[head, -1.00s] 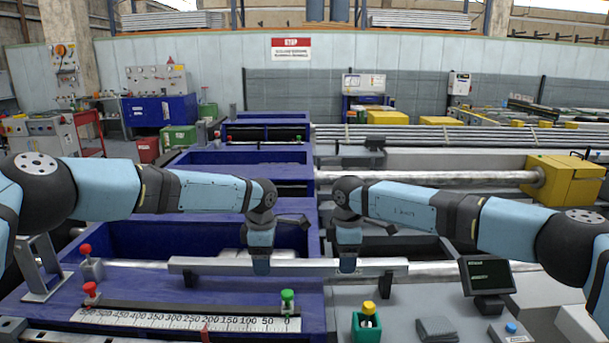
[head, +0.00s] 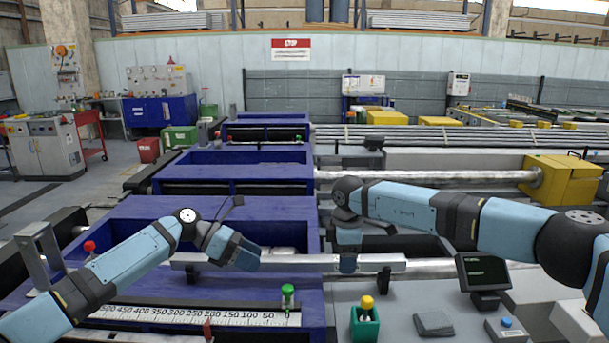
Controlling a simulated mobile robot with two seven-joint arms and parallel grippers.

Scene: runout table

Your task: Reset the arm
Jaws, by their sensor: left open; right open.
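My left arm comes in low from the left and bends at a dark joint, with its hand pointing down to the right. My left gripper (head: 247,261) is open over the left part of a grey square bar (head: 300,263). My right gripper (head: 348,264) is open and points down at the right part of the same bar. The hands hide parts of the bar, and I cannot tell whether either touches it. The bar lies level across the front on black supports, one of them at the right (head: 385,280).
A green knob (head: 287,292) stands near the zero of the white scale (head: 240,318). A red knob (head: 90,247) is beside my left arm. A green holder (head: 365,323) with a yellow top and a small dark screen (head: 485,273) stand at the front right.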

